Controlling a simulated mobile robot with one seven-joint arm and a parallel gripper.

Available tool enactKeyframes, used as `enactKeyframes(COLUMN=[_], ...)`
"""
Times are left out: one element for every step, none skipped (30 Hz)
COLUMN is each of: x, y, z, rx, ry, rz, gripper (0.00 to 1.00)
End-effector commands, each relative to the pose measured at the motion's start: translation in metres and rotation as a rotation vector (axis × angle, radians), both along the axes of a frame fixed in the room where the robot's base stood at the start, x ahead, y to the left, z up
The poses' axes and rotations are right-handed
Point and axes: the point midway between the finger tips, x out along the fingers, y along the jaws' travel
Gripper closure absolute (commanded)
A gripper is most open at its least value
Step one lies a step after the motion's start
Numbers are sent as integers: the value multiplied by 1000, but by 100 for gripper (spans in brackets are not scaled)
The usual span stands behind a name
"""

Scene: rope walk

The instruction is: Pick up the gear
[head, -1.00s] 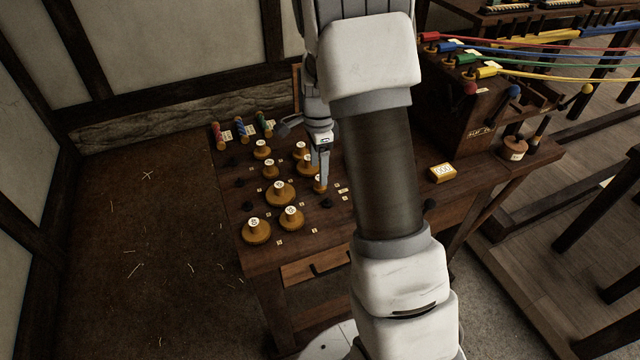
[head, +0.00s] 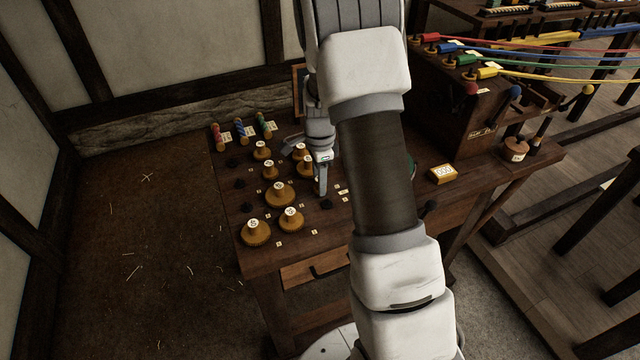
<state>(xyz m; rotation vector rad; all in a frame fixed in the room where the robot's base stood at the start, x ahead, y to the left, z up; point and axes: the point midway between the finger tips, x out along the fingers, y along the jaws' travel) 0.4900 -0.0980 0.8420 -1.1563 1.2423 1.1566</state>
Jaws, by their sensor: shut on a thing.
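Several round wooden gears with knobs and white number labels stand on the dark table (head: 265,262). A large gear (head: 279,194) is in the middle, with two at the front: one at the left (head: 256,233) and one beside it (head: 291,219). Smaller gears stand behind, among them one at the back left (head: 262,151). My gripper (head: 321,188) points down at the right of the group and is shut on a gear. That gear is mostly hidden by the fingers, and I cannot tell whether it touches the table.
Dark pegs and small label tags lie between the gears. Coloured spools (head: 240,132) stand at the back left. A wooden machine (head: 455,110) with coloured ropes is at the right. My arm hides the table's middle.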

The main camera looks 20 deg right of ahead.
Motion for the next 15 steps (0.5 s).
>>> enactKeyframes(x=[0,0,0,0,0,0,0,0,0,0,0,1,1,1,1], y=[0,0,0,0,0,0,0,0,0,0,0,0,0,0,0], z=[0,0,0,0,0,0,0,1,1,2,3,5,8,10,15], rx=[0,0,0,0,0,0,0,0,0,0,0,0,0,0,0], ry=[0,0,-1,-1,-1,-1,-1,-1,-1,-1,-1,-2,-2,-2,-2], rz=[0,0,0,0,0,0,0,0,0,0,0,0,0,0,0], gripper=[100,100,100,100,100,100,100,100,100,100,100,100,100,100,100])
